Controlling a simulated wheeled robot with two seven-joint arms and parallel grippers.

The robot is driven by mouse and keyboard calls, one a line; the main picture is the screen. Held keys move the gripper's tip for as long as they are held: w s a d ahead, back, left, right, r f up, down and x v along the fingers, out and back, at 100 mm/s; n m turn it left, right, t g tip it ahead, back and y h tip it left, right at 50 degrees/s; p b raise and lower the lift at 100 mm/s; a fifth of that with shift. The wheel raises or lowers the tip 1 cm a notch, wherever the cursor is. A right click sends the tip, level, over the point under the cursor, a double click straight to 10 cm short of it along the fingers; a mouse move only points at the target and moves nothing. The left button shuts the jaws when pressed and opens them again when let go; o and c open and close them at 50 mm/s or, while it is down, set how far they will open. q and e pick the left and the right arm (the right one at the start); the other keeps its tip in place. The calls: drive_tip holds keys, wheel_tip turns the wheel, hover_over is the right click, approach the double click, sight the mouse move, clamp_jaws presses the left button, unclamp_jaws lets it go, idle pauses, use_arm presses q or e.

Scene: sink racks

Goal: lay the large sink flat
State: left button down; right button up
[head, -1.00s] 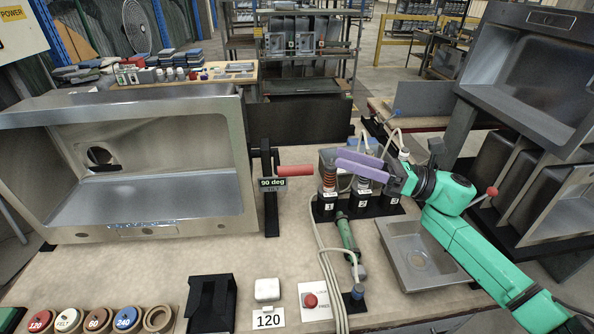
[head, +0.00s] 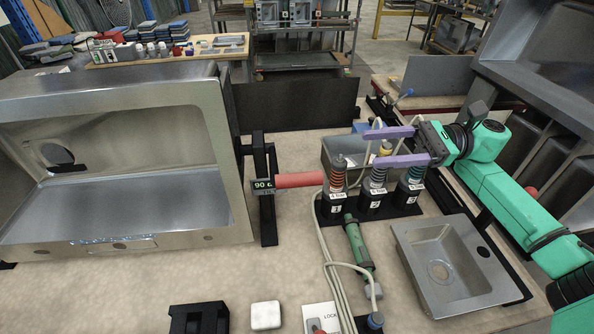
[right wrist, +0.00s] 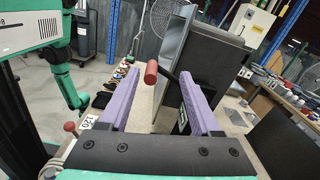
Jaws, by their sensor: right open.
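The large sink (head: 125,205) stands on its side at the left of the bench, its open bowl facing the front. At its right edge is a black pivot stand with a 90-degree display (head: 262,184) and a red handle (head: 300,180) pointing right. My right gripper (head: 372,149), with purple fingers, is open and empty, to the right of the handle and apart from it. In the right wrist view, the red handle (right wrist: 151,72) shows beyond the open fingers, in line with the gap between them. My left gripper's fingers do not show in either view.
Several numbered tools (head: 375,190) stand in a black holder under my right gripper. A small sink (head: 445,265) lies at the right, and a grey bin (head: 350,150) is behind the tools. Hoses and a green tool (head: 357,243) lie in front. A white block (head: 265,315) is near the front.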

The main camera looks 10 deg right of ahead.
use_arm(q)
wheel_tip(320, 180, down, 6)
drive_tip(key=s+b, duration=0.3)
drive_tip(key=b, duration=0.2)
use_arm(e)
wheel_tip(320, 180, down, 6)
drive_tip(key=p, duration=0.3)
approach(280, 182)
drive_tip(key=a+p, duration=0.1)
drive_tip(key=a, duration=0.1)
drive_tip(key=a+p, duration=0.1)
drive_tip(key=a, duration=0.1)
drive_tip(key=w+a+p, duration=0.1)
drive_tip(key=a+p, duration=0.1)
drive_tip(key=shift+f, duration=0.4)
drive_tip(key=shift+a+f, duration=0.1)
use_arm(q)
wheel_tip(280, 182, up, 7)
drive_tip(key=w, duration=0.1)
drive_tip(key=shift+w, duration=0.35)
use_arm(e)
drive_tip(key=shift+f, duration=0.1)
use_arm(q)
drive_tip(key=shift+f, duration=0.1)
use_arm(e)
clamp_jaws()
